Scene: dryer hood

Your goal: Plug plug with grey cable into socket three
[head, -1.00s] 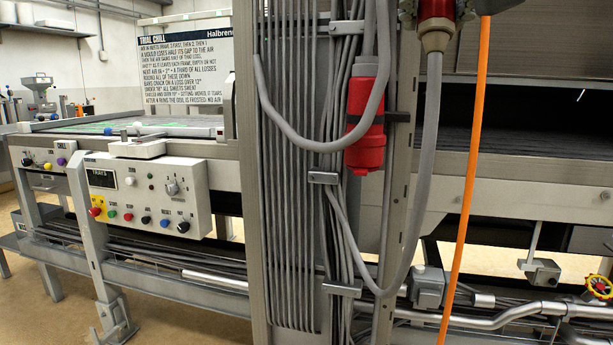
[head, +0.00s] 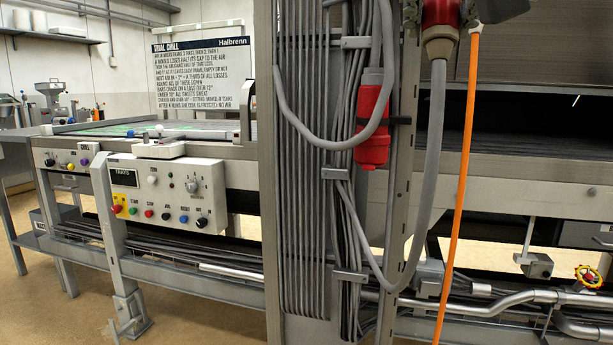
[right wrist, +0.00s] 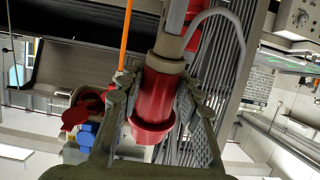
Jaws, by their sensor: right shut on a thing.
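My right gripper (right wrist: 158,98) is shut on a red plug (right wrist: 155,95) with a beige collar, and a thick grey cable (head: 436,130) comes from that collar. The plug also shows at the top edge of the head view (head: 441,14), with its grey cable hanging down and looping toward the column. In the right wrist view the plug's wide round mouth faces the bottom of the picture. A red socket part (right wrist: 74,117) and a blue one (right wrist: 88,133) lie left of the gripper, apart from the plug; no number is readable. My left gripper is out of view.
An orange cable (head: 461,170) hangs close right of the grey cable. A red connector (head: 372,120) hangs on the grey column (head: 293,200), beside bundled grey cables. A control box (head: 166,193) stands left; a dark conveyor opening (head: 540,125) lies right.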

